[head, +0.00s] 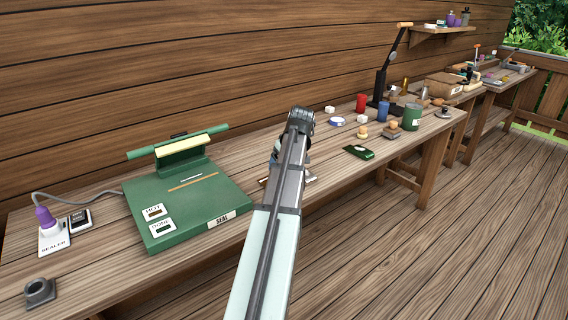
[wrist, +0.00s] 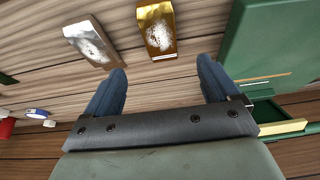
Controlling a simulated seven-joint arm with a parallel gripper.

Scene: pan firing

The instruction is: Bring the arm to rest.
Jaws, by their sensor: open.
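My gripper shows in the wrist view (wrist: 162,70) with its two blue-grey fingers spread wide and nothing between them. Its fingertips point toward the wooden bench. In the head view my arm reaches from the bottom middle over the bench, and the arm hides most of the gripper. A silver packet (wrist: 90,40) and a gold packet (wrist: 156,28) lie beyond the fingertips in the wrist view, apart from them. The green sealer (head: 185,205) stands left of my arm in the head view; its green body (wrist: 268,45) is at the right in the wrist view.
A purple plug (head: 45,216) and a switch box sit left of the sealer. A grey ring-like part (head: 39,291) lies at front left. Right of my arm are a dark green packet (head: 358,152), a red cup (head: 361,103), and a green mug (head: 412,118). A plank wall runs behind.

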